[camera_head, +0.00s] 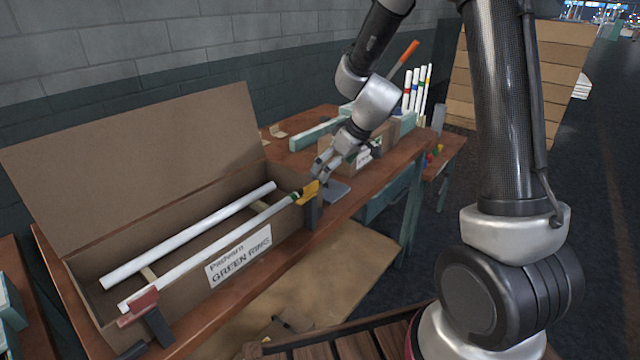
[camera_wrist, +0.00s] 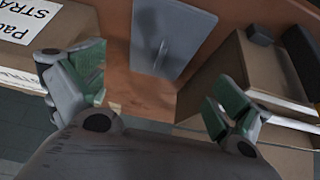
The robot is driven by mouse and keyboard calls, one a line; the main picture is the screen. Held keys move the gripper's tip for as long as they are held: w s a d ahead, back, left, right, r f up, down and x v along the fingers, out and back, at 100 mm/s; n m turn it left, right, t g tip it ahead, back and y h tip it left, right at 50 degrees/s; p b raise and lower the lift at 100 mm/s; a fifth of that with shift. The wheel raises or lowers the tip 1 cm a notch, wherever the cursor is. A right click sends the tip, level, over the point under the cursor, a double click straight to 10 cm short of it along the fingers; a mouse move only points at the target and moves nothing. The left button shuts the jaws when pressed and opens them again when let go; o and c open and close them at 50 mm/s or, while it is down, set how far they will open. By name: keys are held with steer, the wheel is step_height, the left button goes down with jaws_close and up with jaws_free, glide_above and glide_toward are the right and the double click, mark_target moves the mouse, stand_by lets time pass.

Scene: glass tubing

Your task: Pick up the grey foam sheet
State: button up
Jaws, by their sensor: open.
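The grey foam sheet (camera_wrist: 172,38) is a flat grey rectangle lying on the brown wooden bench in the wrist view, ahead of my gripper. In the head view the sheet (camera_head: 338,190) shows as a small grey patch on the bench, partly hidden by my gripper. My gripper (camera_head: 322,166) is above the bench beside it, apart from it as far as I can tell. In the wrist view my gripper (camera_wrist: 158,95) has its green-padded fingers spread wide, with nothing between them.
A long open cardboard box (camera_head: 190,262) labelled green rings stands left of the sheet, with white tubes (camera_head: 190,236) and a yellow clamp (camera_head: 308,192) at its near corner. In the wrist view another cardboard box (camera_wrist: 262,75) stands right. Upright tubes (camera_head: 415,88) stand behind.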

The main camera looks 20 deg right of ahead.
mark_target(333, 190)
steer(key=x, duration=0.7)
steer(key=shift+r, duration=0.1)
steer(key=shift+c, duration=0.2)
steer(key=c, duration=0.6)
